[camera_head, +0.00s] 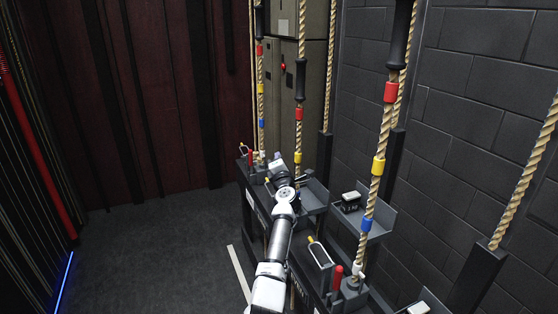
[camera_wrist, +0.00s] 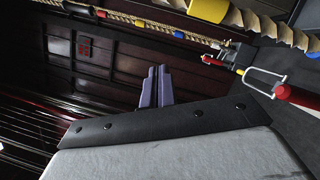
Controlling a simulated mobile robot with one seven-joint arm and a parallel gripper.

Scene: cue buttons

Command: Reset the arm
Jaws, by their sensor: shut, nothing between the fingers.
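My arm (camera_head: 279,240) reaches forward from the bottom of the head view, along the left side of the dark rope stand. My gripper (camera_head: 274,163) is at its far end, close to the far rope station and its small fittings. I cannot tell in this view whether it touches anything. In the wrist view the two purple-grey fingertips (camera_wrist: 156,88) stand side by side, closed, with nothing seen between them. The lower part of the fingers is hidden behind a black-edged grey surface.
Near rope (camera_head: 378,165), middle rope (camera_head: 299,115) and far rope (camera_head: 261,90) carry coloured bands. A red lever (camera_head: 337,278) and metal loop (camera_head: 320,252) stand by the near rope. A small black box (camera_head: 350,201) sits on a shelf. Floor (camera_head: 150,250) at left is clear.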

